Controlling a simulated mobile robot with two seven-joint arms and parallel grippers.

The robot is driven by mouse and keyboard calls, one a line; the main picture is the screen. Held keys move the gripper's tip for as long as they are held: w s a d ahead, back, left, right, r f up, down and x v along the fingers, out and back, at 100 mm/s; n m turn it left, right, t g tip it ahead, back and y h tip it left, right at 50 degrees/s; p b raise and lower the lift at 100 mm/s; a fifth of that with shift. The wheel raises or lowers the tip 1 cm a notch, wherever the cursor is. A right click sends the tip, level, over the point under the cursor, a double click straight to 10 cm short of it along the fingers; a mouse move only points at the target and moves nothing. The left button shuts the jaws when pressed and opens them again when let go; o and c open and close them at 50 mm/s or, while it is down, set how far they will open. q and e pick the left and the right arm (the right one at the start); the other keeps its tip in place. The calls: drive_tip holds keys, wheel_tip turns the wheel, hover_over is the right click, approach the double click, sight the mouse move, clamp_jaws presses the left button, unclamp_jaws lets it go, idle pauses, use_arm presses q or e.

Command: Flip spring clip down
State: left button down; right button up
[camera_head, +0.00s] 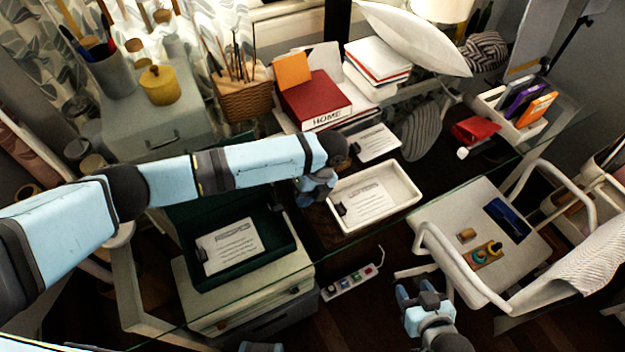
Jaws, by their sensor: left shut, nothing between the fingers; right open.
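A sheet of paper (366,200) with a black clip (341,209) at its left edge lies in the white tray (407,203) on the glass desk. Another sheet (231,246) with a dark clip (202,254) at its left edge lies in the dark green tray (222,279). A third sheet (379,143) lies further back. Which clip the task means I cannot tell, and the clips are too small to show their pose. My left gripper (308,199) is shut and empty, just left of the white tray's back left corner. My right gripper (419,298) is open and empty, low at the front.
A red HOME box (314,100), a pencil basket (243,98) and stacked books (377,62) stand at the back. A white chair (467,215) with small items on its seat is at right. A power strip (350,282) lies below the desk edge.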

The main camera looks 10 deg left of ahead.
sight(280, 207)
use_arm(q)
drive_tip(key=s+a, duration=0.1)
drive_tip(key=a, duration=0.1)
drive_tip(key=shift+s+a+r+p, duration=0.3)
drive_tip(key=shift+s+a+r, duration=0.05)
drive_tip(key=shift+s+a, duration=0.1)
use_arm(e)
drive_tip(key=shift+r, duration=0.65)
drive_tip(key=shift+d+f, duration=0.1)
use_arm(q)
drive_tip(key=shift+a+r+p, duration=0.1)
drive_tip(key=shift+r+p, duration=0.05)
drive_tip(key=shift+p, duration=0.3)
drive_tip(key=s+a+r+h+p, duration=0.1)
drive_tip(key=p, duration=0.2)
drive_tip(key=shift+a+t, duration=0.1)
drive_tip(key=shift+t, duration=0.3)
drive_tip(key=shift+s+a+p, duration=0.1)
drive_tip(key=shift+a+p, duration=0.05)
drive_tip(key=shift+p, duration=0.35)
drive_tip(key=shift+a+f, duration=0.15)
drive_tip(key=shift+f, duration=0.05)
use_arm(e)
wheel_tip(280, 207, up, 4)
drive_tip(key=shift+s+d+r, duration=0.1)
drive_tip(key=shift+s+r, duration=0.05)
drive_tip(key=shift+r, duration=0.1)
drive_tip(key=shift+f, duration=0.1)
